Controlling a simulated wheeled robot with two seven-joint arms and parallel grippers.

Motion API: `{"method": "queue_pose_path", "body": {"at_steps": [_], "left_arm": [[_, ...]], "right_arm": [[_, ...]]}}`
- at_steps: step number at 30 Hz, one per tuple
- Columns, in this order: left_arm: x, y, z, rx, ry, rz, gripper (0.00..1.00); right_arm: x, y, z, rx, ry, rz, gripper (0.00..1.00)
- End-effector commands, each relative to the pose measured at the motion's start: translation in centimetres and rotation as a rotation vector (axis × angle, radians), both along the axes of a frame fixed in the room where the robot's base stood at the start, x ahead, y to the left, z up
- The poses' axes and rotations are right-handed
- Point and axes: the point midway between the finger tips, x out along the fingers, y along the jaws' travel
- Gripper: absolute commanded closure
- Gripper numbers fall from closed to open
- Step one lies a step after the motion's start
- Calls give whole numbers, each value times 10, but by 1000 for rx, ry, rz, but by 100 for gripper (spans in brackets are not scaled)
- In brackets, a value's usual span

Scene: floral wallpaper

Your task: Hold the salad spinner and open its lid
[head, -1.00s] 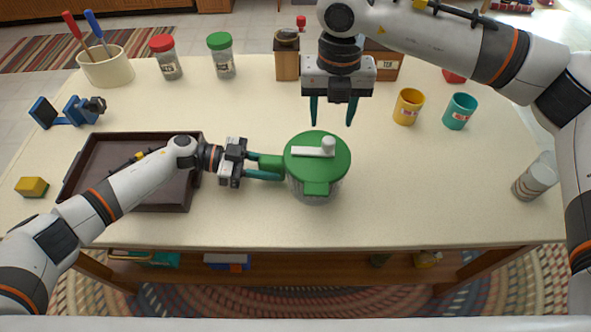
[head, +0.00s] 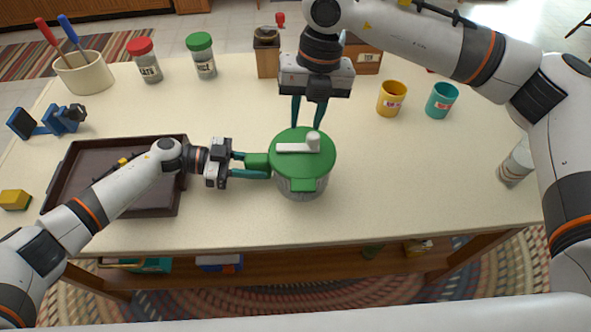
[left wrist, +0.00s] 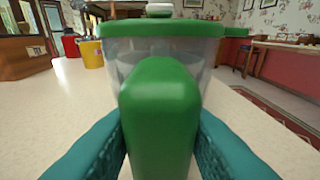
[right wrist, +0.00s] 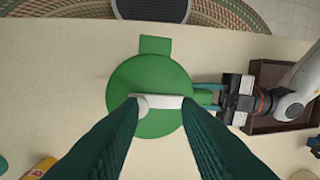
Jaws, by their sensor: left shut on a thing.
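The salad spinner (head: 297,187) stands upright on the table, with a clear bowl, a green lid (head: 316,167) and a white crank with a knob (head: 313,140). The lid sits on the bowl. My left gripper (head: 256,166) is shut on the green side handle (left wrist: 160,105), with one finger on each side. My right gripper (head: 306,124) points down just above the lid, beside the knob. In the right wrist view its open fingers (right wrist: 161,103) flank the white crank (right wrist: 166,101); I cannot tell whether they touch it.
A dark tray (head: 112,211) lies under my left forearm. A yellow cup (head: 391,99), a teal cup (head: 441,101) and a glass (head: 516,163) stand to the right. Jars (head: 201,57) stand at the back. The table is clear in front of the spinner.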

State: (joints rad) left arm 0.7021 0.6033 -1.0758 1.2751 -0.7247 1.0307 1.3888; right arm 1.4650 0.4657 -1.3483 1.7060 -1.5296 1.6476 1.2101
Motion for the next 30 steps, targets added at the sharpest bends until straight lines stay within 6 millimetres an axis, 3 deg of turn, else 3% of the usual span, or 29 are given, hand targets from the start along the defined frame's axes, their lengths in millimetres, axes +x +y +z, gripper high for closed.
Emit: {"method": "queue_pose_path", "body": {"at_steps": [3,7,12,17,23,30], "left_arm": [[0,0,0,0,0,1,91],[0,0,0,0,0,1,91],[0,0,0,0,0,0,91],[0,0,0,0,0,0,91],[0,0,0,0,0,0,91],[0,0,0,0,1,0,91]], "right_arm": [[-20,15,-1,219,98,19,70],[-37,24,13,502,185,17,70],[-47,17,34,833,237,-21,70],[-51,4,36,1075,227,-61,70],[-58,-9,10,1286,152,-115,70],[-71,-30,-38,1435,-9,-228,70]]}}
